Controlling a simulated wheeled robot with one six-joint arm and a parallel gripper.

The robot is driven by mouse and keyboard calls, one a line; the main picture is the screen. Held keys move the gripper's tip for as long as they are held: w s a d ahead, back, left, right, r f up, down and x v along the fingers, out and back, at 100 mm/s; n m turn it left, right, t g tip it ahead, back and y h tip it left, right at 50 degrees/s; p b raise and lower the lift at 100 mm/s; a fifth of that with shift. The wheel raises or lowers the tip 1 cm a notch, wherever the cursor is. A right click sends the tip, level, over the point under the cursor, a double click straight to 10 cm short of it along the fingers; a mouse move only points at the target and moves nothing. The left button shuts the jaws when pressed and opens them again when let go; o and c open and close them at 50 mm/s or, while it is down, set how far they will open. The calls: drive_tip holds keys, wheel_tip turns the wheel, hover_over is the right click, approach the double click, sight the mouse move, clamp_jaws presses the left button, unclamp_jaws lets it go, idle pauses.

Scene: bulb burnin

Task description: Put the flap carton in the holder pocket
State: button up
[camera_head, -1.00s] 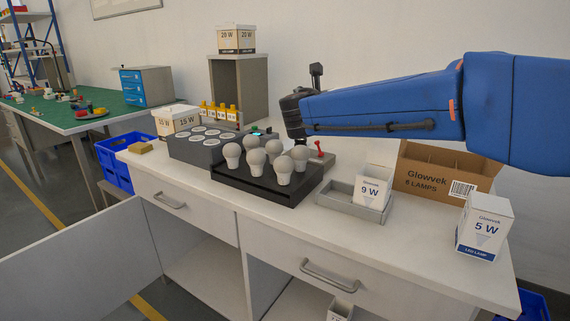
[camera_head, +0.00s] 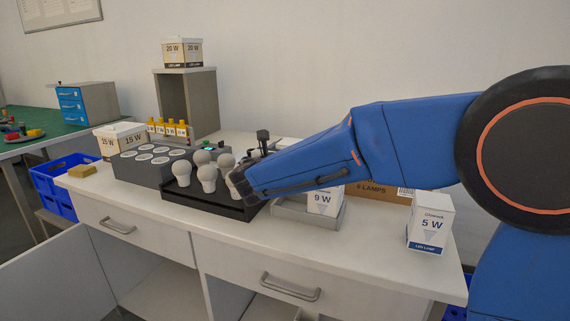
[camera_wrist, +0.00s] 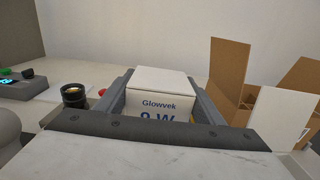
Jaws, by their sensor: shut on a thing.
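My gripper (camera_wrist: 160,100) is shut on a white Glowvek carton (camera_wrist: 160,80), which lies between its two grey fingers in the wrist view. The lower label reads like 9 W but is cut off. In the head view my arm hides the fingers and most of this carton; a small white patch (camera_head: 288,143) above the arm may be its top. A grey holder tray (camera_head: 285,215) stands on the bench. A white 9 W carton (camera_head: 323,202) stands at its right end, partly under my arm, and its left part looks empty. I cannot tell which carton is the flap carton.
A black bulb tray (camera_head: 215,203) with several bulbs lies left of the holder. A brown lamp box (camera_head: 375,190) with raised flaps is behind it. A 5 W carton (camera_head: 430,223) stands to the right. A grey socket block (camera_head: 150,165) is farther left.

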drive_tip(key=shift+f, duration=2.3)
drive_tip(key=shift+f, duration=0.15)
drive_tip(key=o, duration=1.3)
